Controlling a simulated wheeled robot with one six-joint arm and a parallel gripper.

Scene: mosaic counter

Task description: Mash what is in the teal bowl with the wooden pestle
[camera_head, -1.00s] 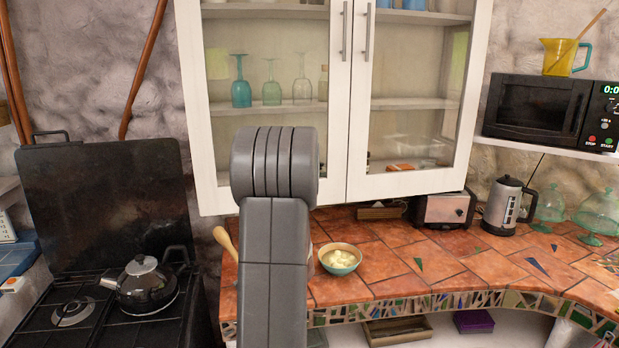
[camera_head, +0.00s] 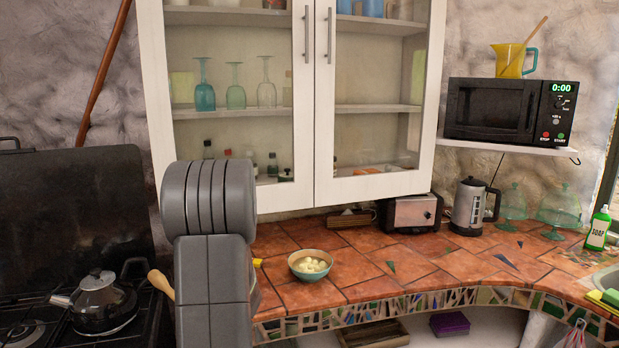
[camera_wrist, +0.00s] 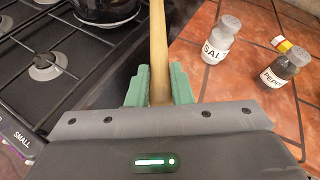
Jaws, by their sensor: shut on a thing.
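The teal bowl (camera_head: 310,265) stands on the tiled counter in the head view, with several pale lumps (camera_head: 313,265) in it. The wooden pestle (camera_head: 160,285) shows in the head view as a pale rounded end left of my arm. In the wrist view my gripper (camera_wrist: 159,88) is shut on the pestle (camera_wrist: 158,40), which runs away from me between the green fingers. The gripper is near the edge between stove and counter. In the head view my arm hides the gripper. The bowl is not in the wrist view.
A salt shaker (camera_wrist: 219,40) and a pepper shaker (camera_wrist: 285,66) stand on the counter right of the gripper. A kettle (camera_head: 98,300) sits on the stove at left. The toaster (camera_head: 409,213) and electric kettle (camera_head: 472,205) are behind the bowl. Counter right of the bowl is clear.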

